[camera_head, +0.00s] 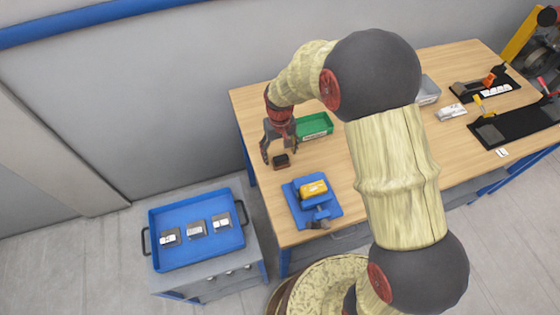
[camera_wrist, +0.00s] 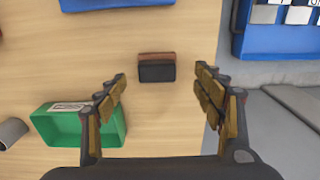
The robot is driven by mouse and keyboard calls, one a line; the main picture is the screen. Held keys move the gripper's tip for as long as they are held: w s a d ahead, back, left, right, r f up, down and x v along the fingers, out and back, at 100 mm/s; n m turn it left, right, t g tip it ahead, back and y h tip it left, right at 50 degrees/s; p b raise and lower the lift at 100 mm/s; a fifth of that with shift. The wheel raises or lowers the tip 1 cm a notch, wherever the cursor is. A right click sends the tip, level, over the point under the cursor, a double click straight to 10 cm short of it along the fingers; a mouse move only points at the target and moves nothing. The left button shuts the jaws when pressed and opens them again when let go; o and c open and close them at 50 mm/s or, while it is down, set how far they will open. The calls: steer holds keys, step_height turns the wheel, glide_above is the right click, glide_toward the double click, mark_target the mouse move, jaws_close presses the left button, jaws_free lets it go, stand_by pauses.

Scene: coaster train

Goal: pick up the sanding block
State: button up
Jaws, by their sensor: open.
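The sanding block looks to be the small dark block with a brown layer (camera_wrist: 157,68) on the wooden bench top. It also shows in the head view (camera_head: 281,161), near the bench's left edge. My gripper (camera_head: 280,158) is open and empty, above the bench close to the block. In the wrist view my gripper's fingers (camera_wrist: 162,80) are spread wide, and the block lies between and slightly beyond the fingertips, apart from both. The gap in height between fingers and block is hard to tell.
A green bin (camera_head: 314,126) stands close beside my gripper. A blue fixture with a yellow part (camera_head: 312,190) sits nearer the bench front. A blue tray (camera_head: 197,262) with several small items rests on a grey cabinet at left. Dark fixtures (camera_head: 515,122) lie at far right.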

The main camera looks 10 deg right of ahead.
mark_target(281, 158)
steer(key=f, duration=0.4)
steer(key=shift+w+d+f+b, duration=0.15)
steer(key=shift+d+f+b, duration=0.05)
steer(key=shift+f+b, duration=0.1)
steer(key=shift+c, duration=0.9)
steer(key=shift+r, duration=0.1)
steer(key=c, duration=1.1)
steer(key=shift+o, duration=0.2)
